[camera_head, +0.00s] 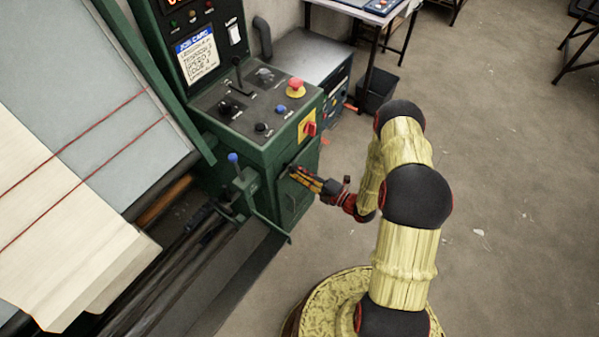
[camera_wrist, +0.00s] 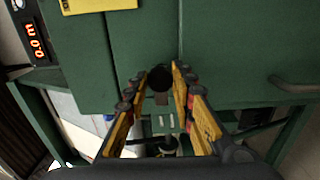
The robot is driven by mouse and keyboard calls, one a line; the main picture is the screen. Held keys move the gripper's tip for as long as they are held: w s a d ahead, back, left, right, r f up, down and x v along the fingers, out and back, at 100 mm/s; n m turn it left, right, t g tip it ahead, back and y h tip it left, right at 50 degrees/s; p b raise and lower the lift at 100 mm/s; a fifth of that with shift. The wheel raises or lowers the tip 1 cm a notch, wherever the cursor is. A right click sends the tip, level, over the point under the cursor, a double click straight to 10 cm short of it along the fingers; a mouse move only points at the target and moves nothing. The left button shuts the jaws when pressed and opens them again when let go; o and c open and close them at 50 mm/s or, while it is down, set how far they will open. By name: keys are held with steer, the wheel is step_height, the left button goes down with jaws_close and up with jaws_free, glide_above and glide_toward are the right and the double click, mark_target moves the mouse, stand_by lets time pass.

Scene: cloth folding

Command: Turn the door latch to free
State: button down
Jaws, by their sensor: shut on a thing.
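The green cabinet door (camera_head: 296,199) is on the side of the machine's control stand, below the yellow plate with the red switch. Its green panel (camera_wrist: 235,50) fills much of the wrist view, with vertical seams. The door latch (camera_wrist: 160,77) shows as a small dark round knob with a short stem. My gripper (camera_wrist: 158,75) has one finger on each side of the knob and is shut on it. In the head view my gripper (camera_head: 291,171) reaches the door face from the right, and its fingers hide the latch. I cannot tell the latch's angle.
A blue-knobbed lever (camera_head: 233,158) stands left of the door, with a green rod below it. The control panel (camera_head: 262,100) is above, with a red button. Pale cloth (camera_head: 75,205) lies on the machine at left. Floor to the right is clear.

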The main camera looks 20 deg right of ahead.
steer(key=c, duration=1.5)
jaws_free()
steer(key=v, duration=1.2)
